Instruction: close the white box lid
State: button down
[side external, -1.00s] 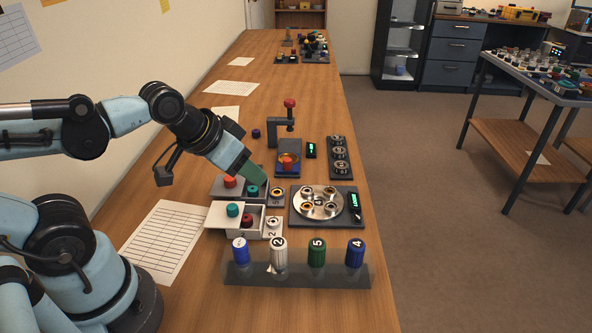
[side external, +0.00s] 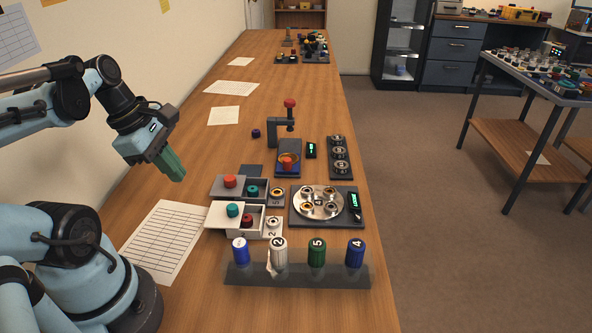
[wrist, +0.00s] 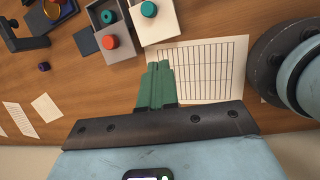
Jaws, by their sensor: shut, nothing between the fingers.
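The white box (side external: 246,236) stands on the bench and is partly open. Its white lid (side external: 216,216), with a teal knob (side external: 232,210), is slid out to the left. A dark red knob-like piece (side external: 247,219) shows in the open part. The lid (wrist: 160,29) also shows at the top of the wrist view. My gripper (side external: 179,176) has green fingers, closed together and empty. It hangs above the bench, up and left of the white box, touching nothing. In the wrist view the closed fingertips (wrist: 160,66) are apart from the lid.
A grey box (side external: 257,196) stands just behind the white one, its grey lid (side external: 217,188) with a red knob also slid left. A round tray (side external: 318,202) is at right. A rack of several numbered cylinders (side external: 298,275) is in front. Printed paper (side external: 165,240) lies at left.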

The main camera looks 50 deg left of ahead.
jog(key=s+n, duration=0.2)
jog(key=n, duration=0.3)
send_near(240, 217)
jog(key=shift+h, duration=0.4)
jog(key=shift+s+a+f, duration=0.95)
jog(key=shift+a+f, duration=0.15)
jog(key=shift+f, duration=0.05)
jog(key=shift+s+a+f, duration=1)
jog(key=shift+a+f, duration=0.1)
jog(key=shift+f, duration=0.05)
jog(key=shift+w+d, duration=0.5)
jog(key=shift+w, duration=0.35)
jog(key=shift+w+d, duration=0.5)
jog(key=shift+w, duration=0.35)
jog(key=shift+d, duration=0.1)
jog(key=shift+w+d, duration=1.8)
jog(key=shift+w, duration=0.05)
